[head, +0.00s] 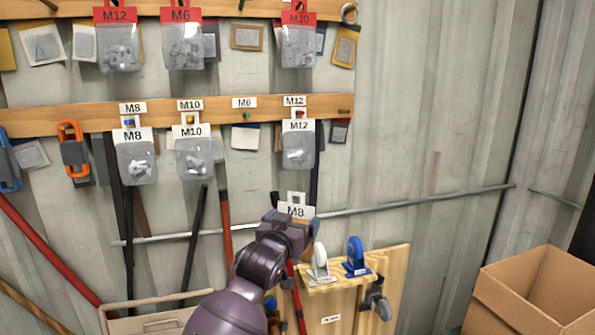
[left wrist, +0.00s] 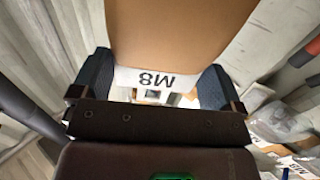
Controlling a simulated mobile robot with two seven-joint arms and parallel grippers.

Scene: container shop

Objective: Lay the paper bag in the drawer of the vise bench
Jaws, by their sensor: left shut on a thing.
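My left gripper (head: 290,225) is raised in front of the wall in the head view. It is shut on the paper bag, whose white M8 header card (head: 296,209) sticks up above the fingers. In the left wrist view the bag's plain brown body (left wrist: 180,32) fills the space between the two dark fingers, with the M8 label upside down at its near end. In the head view the gripper hides the bag's body. The vise bench and its drawer cannot be made out in either view. My right gripper is not in view.
Wooden peg rails (head: 225,108) on the metal wall hold several clear bags with M6, M8, M10 and M12 labels. A wooden stand with casters (head: 345,295) is just right of my left arm. An open cardboard box (head: 535,290) is at lower right.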

